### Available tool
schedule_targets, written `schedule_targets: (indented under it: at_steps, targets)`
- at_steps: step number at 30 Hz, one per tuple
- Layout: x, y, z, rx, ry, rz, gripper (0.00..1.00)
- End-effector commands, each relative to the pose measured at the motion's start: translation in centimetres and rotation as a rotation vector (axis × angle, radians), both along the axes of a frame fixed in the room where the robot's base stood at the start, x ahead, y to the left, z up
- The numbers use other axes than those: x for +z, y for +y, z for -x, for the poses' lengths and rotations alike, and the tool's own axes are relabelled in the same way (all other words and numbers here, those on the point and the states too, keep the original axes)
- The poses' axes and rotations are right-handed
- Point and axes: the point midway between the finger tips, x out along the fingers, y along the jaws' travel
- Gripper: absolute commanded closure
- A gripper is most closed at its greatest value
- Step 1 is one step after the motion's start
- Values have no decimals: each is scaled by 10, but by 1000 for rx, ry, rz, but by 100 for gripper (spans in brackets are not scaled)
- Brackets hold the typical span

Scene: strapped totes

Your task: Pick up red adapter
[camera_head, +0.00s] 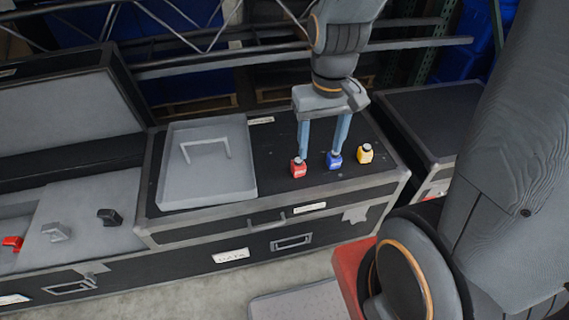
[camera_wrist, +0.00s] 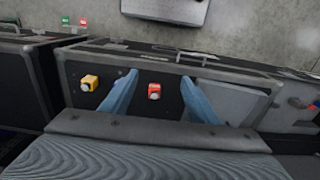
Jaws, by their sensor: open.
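The red adapter (camera_head: 299,169) stands upright on the black case top, nearest the grey tray. A blue adapter (camera_head: 334,160) and a yellow adapter (camera_head: 365,153) stand to its right in a row. My gripper (camera_head: 320,152) points down over the row with its two blue fingers apart and nothing held. In the head view the left finger overlaps the red adapter and the right finger overlaps the blue one. In the wrist view the red adapter (camera_wrist: 154,92) shows between the fingers of my gripper (camera_wrist: 158,76), and the yellow adapter (camera_wrist: 90,83) lies outside them.
A grey tray (camera_head: 175,199) with a raised handle sits on the case (camera_head: 270,218), left of the adapters. Further left, an open case holds small red, grey and black pieces on grey foam. Another black case (camera_head: 430,112) stands at the right.

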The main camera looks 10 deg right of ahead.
Motion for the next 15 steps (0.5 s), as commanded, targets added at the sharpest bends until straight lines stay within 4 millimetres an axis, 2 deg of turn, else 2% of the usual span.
schedule_targets:
  at_steps: [5, 9, 15]
  targets:
    - [-34, 3, -50, 29, 13, 2, 45]
    - [-70, 4, -87, 53, 17, 2, 45]
    - [-123, 4, -125, 74, 19, 3, 45]
